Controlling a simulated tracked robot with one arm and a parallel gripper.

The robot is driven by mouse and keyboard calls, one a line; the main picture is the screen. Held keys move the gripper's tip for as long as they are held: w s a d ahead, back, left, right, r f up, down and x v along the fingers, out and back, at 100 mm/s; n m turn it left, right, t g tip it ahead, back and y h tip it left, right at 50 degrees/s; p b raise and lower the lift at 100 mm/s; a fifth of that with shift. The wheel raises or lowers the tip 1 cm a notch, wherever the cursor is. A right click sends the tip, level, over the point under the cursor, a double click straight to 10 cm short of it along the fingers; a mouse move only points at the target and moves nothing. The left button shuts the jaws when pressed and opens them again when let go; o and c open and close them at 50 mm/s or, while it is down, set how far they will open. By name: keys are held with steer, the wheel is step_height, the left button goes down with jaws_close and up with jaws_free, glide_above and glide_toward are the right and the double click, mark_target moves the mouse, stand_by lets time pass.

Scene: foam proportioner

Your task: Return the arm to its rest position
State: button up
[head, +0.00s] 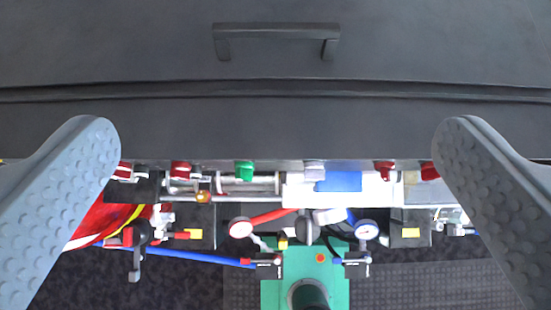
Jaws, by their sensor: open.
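My gripper (276,150) shows as two grey studded fingers, one at the left edge and one at the right edge of the head view. The fingers are wide apart with nothing between them. Below and between them lies the foam proportioner (310,195), a row of valves, gauges and hoses. Its red knob (181,170), green knob (245,171) and another red knob (384,170) line its upper edge. The fingers overlap the ends of this row in the picture. I cannot tell their distance from it. My arm's rest position cannot be made out here.
A dark panel with a bar handle (276,31) fills the top. Two round gauges (241,228) (367,230) sit low in the middle, above a green base (335,291). A blue hose (200,256) and red hoses (92,220) run at left. Dark textured floor (430,285) is below.

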steer(key=s+d+r+t+b, duration=0.1)
steer(key=s+d+r+t, duration=0.2)
steer(key=d, duration=0.4)
steer(key=s+d+r+t+b, duration=0.1)
steer(key=s+d+r+t, duration=0.2)
steer(key=d, duration=0.5)
steer(key=shift+s+d+r+b, duration=0.2)
steer(key=shift+s+r+b, duration=0.2)
steer(key=shift+r, duration=0.45)
